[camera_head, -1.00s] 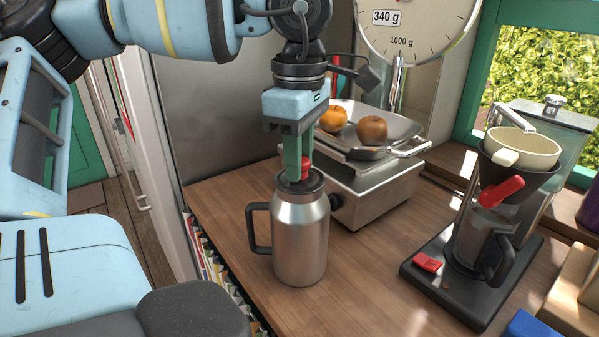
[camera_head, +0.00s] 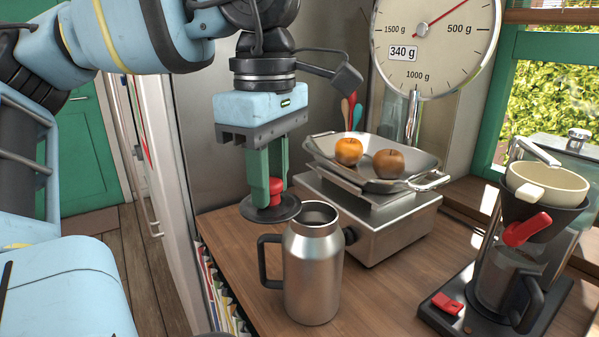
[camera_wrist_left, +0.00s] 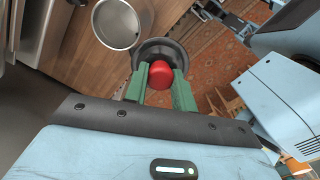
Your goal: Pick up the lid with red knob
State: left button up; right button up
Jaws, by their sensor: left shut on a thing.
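The dark round lid (camera_head: 270,209) with its red knob (camera_head: 275,186) hangs from my left gripper (camera_head: 267,190). The green fingers are shut on the knob. The lid is beside the steel jug (camera_head: 312,262), to its left and about level with its rim. The jug stands upright on the counter with its mouth open. In the left wrist view the red knob (camera_wrist_left: 161,75) sits between the green fingers (camera_wrist_left: 160,88), with the dark lid (camera_wrist_left: 178,50) beyond and the open jug (camera_wrist_left: 117,24) at upper left. My right gripper is not in view.
A scale (camera_head: 365,232) stands behind the jug, its pan (camera_head: 410,166) holding an orange fruit (camera_head: 348,151) and a brown one (camera_head: 389,163). A coffee maker (camera_head: 450,322) is at the right. The wooden counter (camera_head: 385,290) is clear between them. The floor (camera_head: 140,250) lies left.

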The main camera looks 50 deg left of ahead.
pick_arm(q)
jog(key=s, duration=0.8)
jog(key=shift+s+d+r, duration=0.2)
jog(key=shift+d+r, duration=0.1)
jog(key=shift+r, duration=0.1)
